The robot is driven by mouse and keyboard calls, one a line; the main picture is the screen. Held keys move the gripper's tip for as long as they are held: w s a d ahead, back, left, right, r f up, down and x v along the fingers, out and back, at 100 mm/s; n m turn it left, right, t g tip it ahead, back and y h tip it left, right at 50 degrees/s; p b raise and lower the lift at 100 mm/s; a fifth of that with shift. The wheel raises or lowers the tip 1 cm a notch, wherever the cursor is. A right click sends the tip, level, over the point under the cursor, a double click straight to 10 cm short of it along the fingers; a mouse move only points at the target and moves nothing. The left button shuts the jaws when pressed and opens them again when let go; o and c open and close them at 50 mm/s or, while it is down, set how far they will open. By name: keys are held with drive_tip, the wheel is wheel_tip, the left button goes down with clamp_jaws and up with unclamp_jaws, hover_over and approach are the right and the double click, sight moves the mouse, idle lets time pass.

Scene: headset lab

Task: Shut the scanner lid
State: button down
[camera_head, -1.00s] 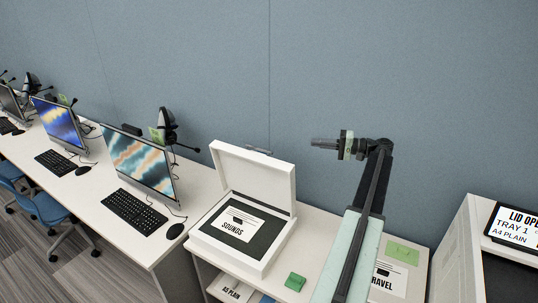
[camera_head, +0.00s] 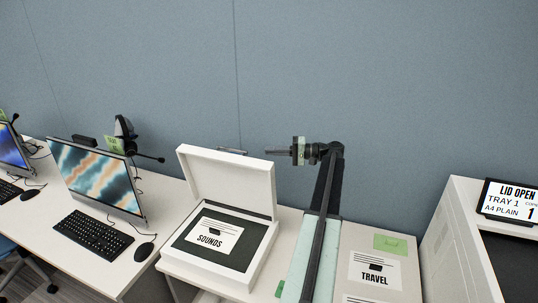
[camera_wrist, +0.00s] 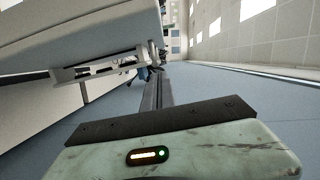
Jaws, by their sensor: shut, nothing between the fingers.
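The scanner (camera_head: 217,262) is a white box on the low cabinet, with its lid (camera_head: 230,182) standing open and nearly upright at the back. A sheet marked SOUNDS (camera_head: 215,235) lies on its dark glass bed. A small grey handle (camera_head: 232,150) shows at the lid's top edge. My gripper (camera_head: 275,152) is shut and empty, pointing left. Its tip appears just above the lid's top right corner; I cannot tell whether it is behind the lid or touching it. In the wrist view, a large pale panel fills the upper left; I cannot tell what it is.
A monitor (camera_head: 95,180), keyboard (camera_head: 93,234) and mouse (camera_head: 144,251) stand on the desk to the left. A sheet marked TRAVEL (camera_head: 375,270) and a green note (camera_head: 390,243) lie to the right. A machine with a LID OPEN display (camera_head: 512,200) stands far right. A blue wall rises behind.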

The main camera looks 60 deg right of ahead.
drive_tip(key=w+a+f+b, duration=0.1)
drive_tip(key=w+a, duration=0.4)
drive_tip(key=a, duration=0.2)
drive_tip(key=shift+w, duration=0.15)
drive_tip(key=shift+a, duration=0.1)
